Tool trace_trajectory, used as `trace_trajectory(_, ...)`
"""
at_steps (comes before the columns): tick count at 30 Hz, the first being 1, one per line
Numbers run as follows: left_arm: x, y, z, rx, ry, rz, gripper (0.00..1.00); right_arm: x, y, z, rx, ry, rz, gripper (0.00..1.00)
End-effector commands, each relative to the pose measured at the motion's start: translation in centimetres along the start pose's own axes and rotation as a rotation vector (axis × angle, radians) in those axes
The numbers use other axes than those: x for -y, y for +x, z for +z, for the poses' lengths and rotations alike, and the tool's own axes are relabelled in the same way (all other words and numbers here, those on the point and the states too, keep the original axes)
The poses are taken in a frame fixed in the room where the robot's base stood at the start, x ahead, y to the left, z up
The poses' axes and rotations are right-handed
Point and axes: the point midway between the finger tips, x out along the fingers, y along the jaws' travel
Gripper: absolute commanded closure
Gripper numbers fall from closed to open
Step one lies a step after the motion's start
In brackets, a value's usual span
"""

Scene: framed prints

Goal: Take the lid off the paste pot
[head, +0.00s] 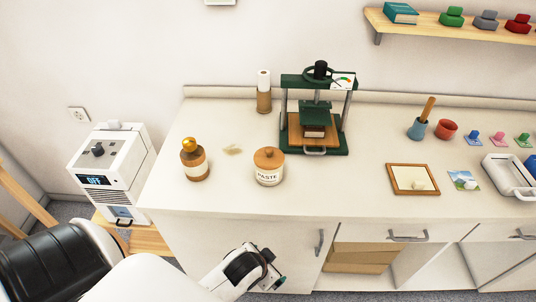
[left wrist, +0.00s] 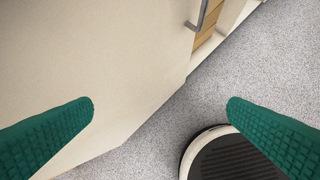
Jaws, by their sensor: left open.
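The paste pot (head: 269,178) stands upright on the counter, left of the green press, with a "PASTE" label on its cream body. Its brown lid (head: 268,158) with a round knob sits on top of the pot. My left gripper (head: 276,280) is low in front of the cabinet, below the counter's front edge and apart from the pot. In the left wrist view, its green fingers (left wrist: 160,103) are spread with nothing between them. My right gripper is in neither view.
A brown bottle with a gold top (head: 195,160) stands left of the pot, with a beige scrap (head: 232,149) between them. The green press (head: 343,135) stands behind right. A wooden frame (head: 412,180) lies farther right. Cabinet handles (head: 321,242) stick out below the counter.

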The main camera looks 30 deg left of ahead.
Motion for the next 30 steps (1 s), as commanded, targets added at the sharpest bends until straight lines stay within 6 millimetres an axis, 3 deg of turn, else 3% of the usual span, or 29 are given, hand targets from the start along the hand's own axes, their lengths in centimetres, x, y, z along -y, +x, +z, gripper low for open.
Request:
trace_trajectory(1, -0.3, -1.8, 1.1, 0.018, -0.001, 0.006, 0.02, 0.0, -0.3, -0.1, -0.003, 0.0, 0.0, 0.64)
trace_trajectory(8, -1.6, -8.4, 4.9, 0.103, -0.003, 0.036, 0.02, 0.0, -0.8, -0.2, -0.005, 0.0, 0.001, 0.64)
trace_trajectory(10, -2.3, -10.3, 7.5, 0.187, 0.016, 0.068, 0.02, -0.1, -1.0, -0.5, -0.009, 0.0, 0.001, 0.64)
trace_trajectory(20, -3.8, -14.6, 21.3, 0.71, 0.217, 0.247, 0.02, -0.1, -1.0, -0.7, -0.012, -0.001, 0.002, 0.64)
trace_trajectory(26, -2.2, -19.9, 29.8, 1.111, 0.454, 0.352, 0.02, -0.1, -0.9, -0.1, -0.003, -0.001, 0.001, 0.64)
trace_trajectory(30, 2.0, -25.7, 35.0, 1.497, 0.796, 0.419, 0.02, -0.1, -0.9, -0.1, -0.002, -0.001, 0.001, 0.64)
